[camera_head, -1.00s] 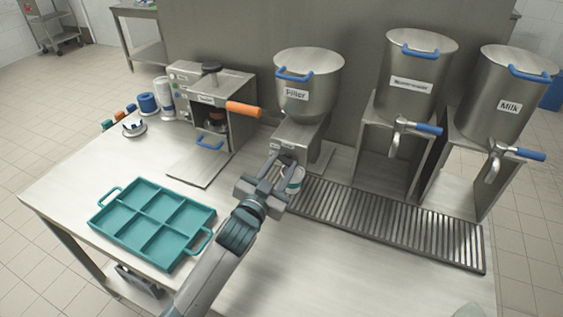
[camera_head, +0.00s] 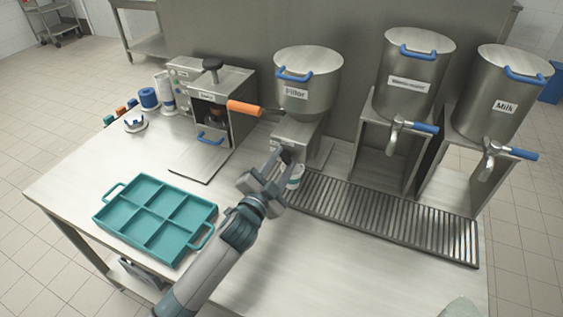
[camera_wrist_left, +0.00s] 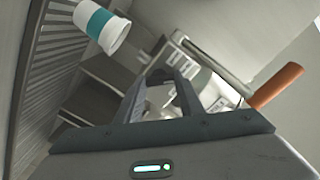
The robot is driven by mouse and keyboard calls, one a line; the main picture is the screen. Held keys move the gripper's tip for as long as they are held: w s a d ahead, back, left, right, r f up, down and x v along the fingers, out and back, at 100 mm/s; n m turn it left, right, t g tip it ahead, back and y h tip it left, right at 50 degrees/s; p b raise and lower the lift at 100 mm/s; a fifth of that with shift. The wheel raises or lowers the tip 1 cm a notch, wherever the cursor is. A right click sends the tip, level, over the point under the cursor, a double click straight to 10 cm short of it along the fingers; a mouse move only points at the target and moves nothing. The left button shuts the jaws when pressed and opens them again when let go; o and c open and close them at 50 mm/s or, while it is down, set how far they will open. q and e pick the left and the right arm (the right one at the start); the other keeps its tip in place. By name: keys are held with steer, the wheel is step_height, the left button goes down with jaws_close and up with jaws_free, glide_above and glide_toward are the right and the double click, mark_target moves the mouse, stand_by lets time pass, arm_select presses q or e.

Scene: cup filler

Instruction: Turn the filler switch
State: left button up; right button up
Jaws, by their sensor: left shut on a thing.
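The filler is a steel hopper (camera_head: 308,75) labelled "Filler" on a box-shaped base (camera_head: 301,130). My left gripper (camera_head: 284,158) is at the front of this base, shut on the small filler switch, which its fingers mostly hide. In the left wrist view the fingers (camera_wrist_left: 163,80) come together in front of the filler's pale body. A white cup with a teal band (camera_head: 296,178) stands below the filler's front, just beside the gripper; it also shows in the left wrist view (camera_wrist_left: 103,25). My right gripper is not in view.
An orange handle (camera_head: 245,108) juts out left of the filler, also in the wrist view (camera_wrist_left: 275,87). A dark drip grate (camera_head: 385,222) runs right, before two tap dispensers, one labelled Milk (camera_head: 505,105). A teal tray (camera_head: 155,218) lies at left. The front counter is clear.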

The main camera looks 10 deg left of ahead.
arm_select(q)
steer(key=o, duration=1.1)
steer(key=shift+c, duration=0.2)
steer(key=shift+s, duration=0.1)
steer(key=shift+s+a+f, duration=0.1)
steer(key=shift+s, duration=0.35)
steer(key=s+a+b, duration=0.3)
steer(key=s+b, duration=0.2)
steer(key=s, duration=1.1)
steer(key=shift+s+a, duration=0.1)
